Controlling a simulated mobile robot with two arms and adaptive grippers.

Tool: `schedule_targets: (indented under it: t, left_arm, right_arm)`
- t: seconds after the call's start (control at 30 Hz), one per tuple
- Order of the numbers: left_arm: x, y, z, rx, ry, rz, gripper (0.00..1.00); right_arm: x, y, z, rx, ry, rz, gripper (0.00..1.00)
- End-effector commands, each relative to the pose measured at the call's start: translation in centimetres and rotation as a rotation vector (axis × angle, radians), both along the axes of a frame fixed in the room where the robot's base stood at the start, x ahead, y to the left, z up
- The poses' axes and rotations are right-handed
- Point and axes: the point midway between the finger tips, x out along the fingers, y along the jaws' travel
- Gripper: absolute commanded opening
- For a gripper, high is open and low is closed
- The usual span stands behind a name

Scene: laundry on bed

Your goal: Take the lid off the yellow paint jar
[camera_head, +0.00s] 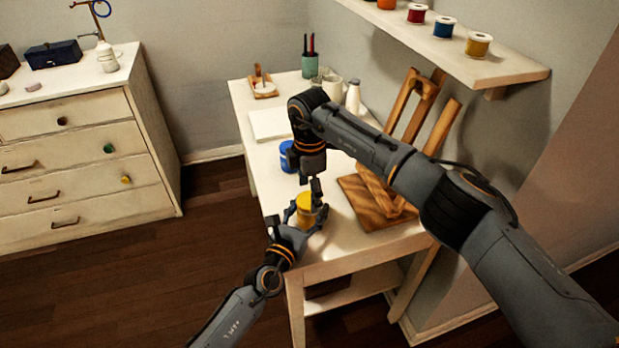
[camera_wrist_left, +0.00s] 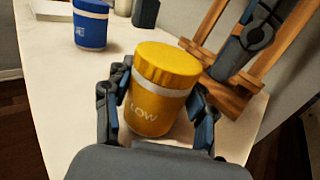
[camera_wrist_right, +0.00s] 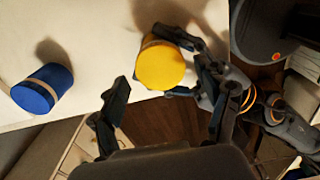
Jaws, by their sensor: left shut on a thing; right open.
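The yellow paint jar (camera_head: 309,209) stands near the front left edge of the white table, with its yellow lid (camera_wrist_left: 166,63) on. My left gripper (camera_wrist_left: 152,112) is shut around the jar's body, one finger on each side, below the lid. My right gripper (camera_wrist_right: 163,98) is open and points down above the table beside the jar. In the right wrist view the lid (camera_wrist_right: 160,67) shows ahead of its fingers, and nothing is between them. In the head view the right gripper (camera_head: 316,190) partly overlaps the jar.
A blue jar (camera_head: 288,156) stands farther back on the table (camera_head: 330,236). A wooden easel (camera_head: 380,205) stands to the right of the yellow jar. White containers (camera_head: 353,97) and a brush cup (camera_head: 309,66) are at the back. A shelf with spools (camera_head: 478,45) overhangs at the right.

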Motion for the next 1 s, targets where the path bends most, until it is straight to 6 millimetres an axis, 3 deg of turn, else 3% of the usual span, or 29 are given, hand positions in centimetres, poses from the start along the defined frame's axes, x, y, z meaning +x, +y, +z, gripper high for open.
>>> schedule_targets:
  t: [0.17, 0.43, 0.73, 0.87, 1.0]
  left_arm:
    - [0.01, 0.03, -0.02, 0.0, 0.0, 0.0, 0.0]
    - [0.01, 0.03, -0.02, 0.0, 0.0, 0.0, 0.0]
    - [0.0, 0.01, -0.01, 0.0, 0.0, 0.0, 0.0]
    - [0.0, 0.01, -0.01, 0.0, 0.0, 0.0, 0.0]
    - [0.0, 0.0, 0.0, 0.0, 0.0, 0.0, 0.0]
  right_arm:
    - [-0.02, 0.07, -1.22, 0.001, -0.001, 0.001, 0.75]
    - [0.0, 0.04, -1.37, 0.0, -0.001, 0.001, 0.75]
    - [0.0, 0.03, -1.34, 0.0, -0.001, 0.001, 0.19]
    - [0.01, 0.02, -1.34, 0.0, -0.001, 0.01, 0.18]
    - [0.06, -0.03, -1.28, -0.002, -0.003, 0.136, 0.18]
